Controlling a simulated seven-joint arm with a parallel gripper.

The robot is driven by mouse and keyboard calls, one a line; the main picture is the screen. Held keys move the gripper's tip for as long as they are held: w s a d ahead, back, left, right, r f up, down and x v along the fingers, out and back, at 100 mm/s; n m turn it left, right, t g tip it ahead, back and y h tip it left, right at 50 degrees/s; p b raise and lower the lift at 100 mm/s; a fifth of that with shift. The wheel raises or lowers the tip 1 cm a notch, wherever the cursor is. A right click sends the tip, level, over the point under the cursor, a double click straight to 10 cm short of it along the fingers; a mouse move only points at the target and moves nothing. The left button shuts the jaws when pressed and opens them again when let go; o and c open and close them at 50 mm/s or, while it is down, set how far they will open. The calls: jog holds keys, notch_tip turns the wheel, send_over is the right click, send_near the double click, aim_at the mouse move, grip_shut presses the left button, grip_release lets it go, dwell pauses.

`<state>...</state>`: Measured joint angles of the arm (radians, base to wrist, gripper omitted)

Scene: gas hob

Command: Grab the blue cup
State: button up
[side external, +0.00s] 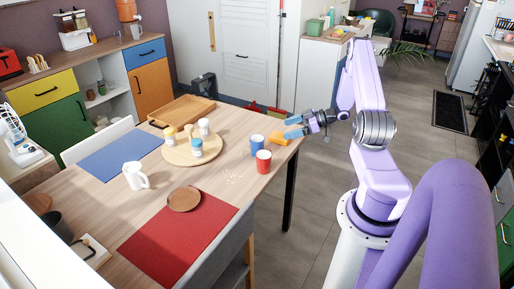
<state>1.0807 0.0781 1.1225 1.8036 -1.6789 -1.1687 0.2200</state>
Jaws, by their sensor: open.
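The blue cup (257,146) stands upright near the right edge of the wooden table. A red cup (263,162) stands just in front of it, close beside it. My gripper (290,128) is to the right of the blue cup, around the table's right edge in the picture, with its bluish fingers pointing left. The fingers are apart and nothing shows between them. It is clear of the blue cup; its exact height above the table is hard to tell.
A yellow-orange object (279,138) lies beside the blue cup, below my gripper. A round board (178,155) with several small jars is to the left. A white mug (135,176), a wooden tray (181,110), a brown plate (184,199) and red mat (150,245) are on the table.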

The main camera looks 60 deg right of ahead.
aim_at(257, 146)
jog(key=x, duration=1.1)
jog(key=shift+w+a+f, duration=0.1)
jog(key=shift+a+f, duration=0.05)
jog(key=shift+f, duration=0.05)
jog(key=shift+f+x, duration=0.2)
jog(key=shift+x, duration=2.45)
jog(key=c, duration=1.1)
